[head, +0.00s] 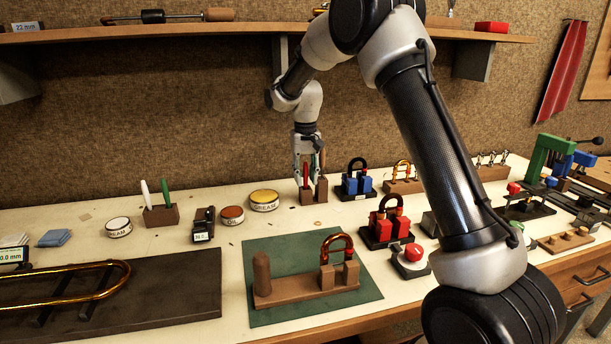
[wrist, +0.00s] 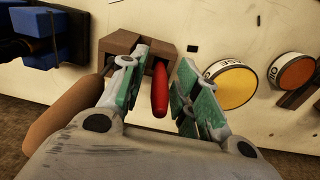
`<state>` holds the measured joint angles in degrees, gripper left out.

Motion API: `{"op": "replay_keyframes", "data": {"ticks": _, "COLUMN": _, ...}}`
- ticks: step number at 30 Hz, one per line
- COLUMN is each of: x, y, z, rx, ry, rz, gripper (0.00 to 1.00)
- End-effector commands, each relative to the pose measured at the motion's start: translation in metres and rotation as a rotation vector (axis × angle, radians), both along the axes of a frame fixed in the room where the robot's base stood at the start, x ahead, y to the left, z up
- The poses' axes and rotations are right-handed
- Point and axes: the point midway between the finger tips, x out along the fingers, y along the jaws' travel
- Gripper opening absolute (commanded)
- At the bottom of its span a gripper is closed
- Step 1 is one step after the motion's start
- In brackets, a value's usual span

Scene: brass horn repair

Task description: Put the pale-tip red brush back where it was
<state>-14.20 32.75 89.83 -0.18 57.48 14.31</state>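The red brush (head: 306,174) stands upright in a small brown wooden block (head: 312,195) at the back of the bench. In the wrist view the red brush (wrist: 160,90) rises from the front of the block (wrist: 122,42), between my fingers. Its pale tip is not visible. My gripper (head: 308,166) is over the block, pointing down. In the wrist view my gripper (wrist: 158,85) has its green-padded fingers apart, one on each side of the brush, with a gap on the right. A brown wooden handle (wrist: 62,118) stands beside the left finger.
A yellow-lidded tin (head: 264,199) and a red-brown-lidded tin (head: 232,214) sit left of the block. A blue holder (head: 357,183) is close on its right. Another block (head: 161,215) holds a white and a green brush. The green mat (head: 262,314) is in front.

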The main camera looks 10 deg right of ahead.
Motion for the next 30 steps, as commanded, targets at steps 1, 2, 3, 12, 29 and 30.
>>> {"op": "replay_keyframes", "data": {"ticks": 1, "x": 0.0, "y": 0.0, "z": 0.001, "rx": 0.0, "ry": -0.001, "rz": 0.0, "gripper": 0.32}}
{"op": "replay_keyframes", "data": {"ticks": 2, "x": 0.0, "y": 0.0, "z": 0.003, "rx": 0.0, "ry": -0.001, "rz": 0.0, "gripper": 0.32}}
{"op": "replay_keyframes", "data": {"ticks": 3, "x": 0.0, "y": 0.0, "z": 0.006, "rx": 0.0, "ry": -0.001, "rz": 0.0, "gripper": 0.32}}
{"op": "replay_keyframes", "data": {"ticks": 12, "x": 0.0, "y": 0.0, "z": 0.057, "rx": 0.001, "ry": -0.003, "rz": 0.0, "gripper": 0.32}}
{"op": "replay_keyframes", "data": {"ticks": 29, "x": 0.0, "y": 0.0, "z": 0.078, "rx": 0.0, "ry": 0.001, "rz": 0.0, "gripper": 0.32}}
{"op": "replay_keyframes", "data": {"ticks": 30, "x": 0.0, "y": 0.0, "z": 0.078, "rx": 0.0, "ry": 0.0, "rz": 0.0, "gripper": 0.32}}
